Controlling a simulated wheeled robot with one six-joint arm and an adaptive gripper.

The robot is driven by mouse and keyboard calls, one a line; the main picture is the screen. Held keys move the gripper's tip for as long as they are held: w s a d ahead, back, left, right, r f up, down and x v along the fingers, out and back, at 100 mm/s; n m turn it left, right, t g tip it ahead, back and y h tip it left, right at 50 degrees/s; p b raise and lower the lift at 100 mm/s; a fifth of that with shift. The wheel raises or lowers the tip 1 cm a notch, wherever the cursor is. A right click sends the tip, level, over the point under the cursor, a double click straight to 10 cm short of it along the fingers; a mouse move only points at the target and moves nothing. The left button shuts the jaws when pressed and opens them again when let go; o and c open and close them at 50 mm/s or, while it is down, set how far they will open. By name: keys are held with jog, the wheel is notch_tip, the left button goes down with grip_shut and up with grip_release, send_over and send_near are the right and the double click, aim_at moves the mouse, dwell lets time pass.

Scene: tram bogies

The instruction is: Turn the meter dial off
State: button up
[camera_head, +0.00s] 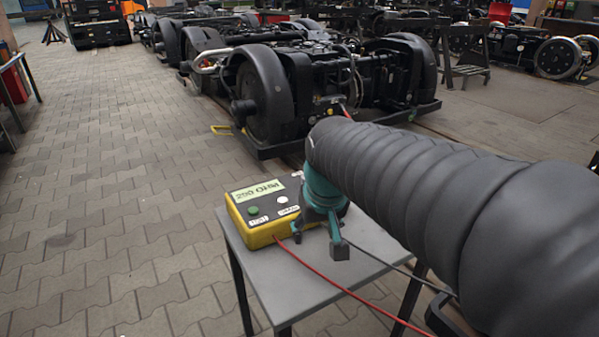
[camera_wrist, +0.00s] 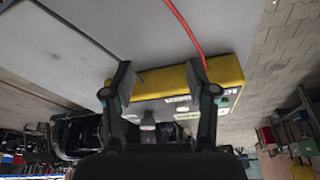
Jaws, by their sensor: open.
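The yellow and black meter (camera_head: 258,231) stands on a small grey table and has a lit display reading about 250 OHM. A green button, a white button and small labels show on its top. My gripper (camera_head: 319,242) is at the meter's right side, pointing down, and covers that part of the panel in the head view. In the wrist view my gripper (camera_wrist: 162,85) is open, with its two fingers apart over the meter (camera_wrist: 172,83). A small grey knob (camera_wrist: 147,120), which looks like the dial, shows between the fingers. Contact with it cannot be told.
A red cable (camera_head: 335,284) and a dark cable (camera_head: 390,264) run across the grey table (camera_head: 287,292). A tram bogie (camera_head: 320,90) stands behind the table, with more bogies farther back. The paved floor (camera_head: 110,200) at the left is free.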

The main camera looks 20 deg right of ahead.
jog(key=shift+m+g, duration=0.4)
jog(key=shift+g, duration=0.4)
jog(key=w+d+r, duration=0.1)
jog(key=w, duration=0.3)
jog(key=w+d+r+b, duration=0.1)
jog(key=w, duration=0.4)
jog(key=w+d+r, duration=0.1)
jog(key=w+r, duration=0.1)
jog(key=w, duration=0.3)
jog(key=shift+w+b, duration=0.25)
jog(key=shift+b, duration=0.05)
jog(key=w+d+r, duration=0.1)
jog(key=w+r, duration=0.2)
jog(key=w, duration=0.3)
notch_tip(320, 180, up, 8)
jog(key=s+f+g+b, duration=0.1)
jog(key=s+g, duration=0.1)
jog(key=s, duration=0.1)
jog(key=shift+m, duration=0.3)
notch_tip(320, 180, down, 13)
jog(key=b, duration=0.4)
jog(key=shift+w+d+r, duration=0.15)
jog(key=shift+c, duration=0.3)
grip_shut()
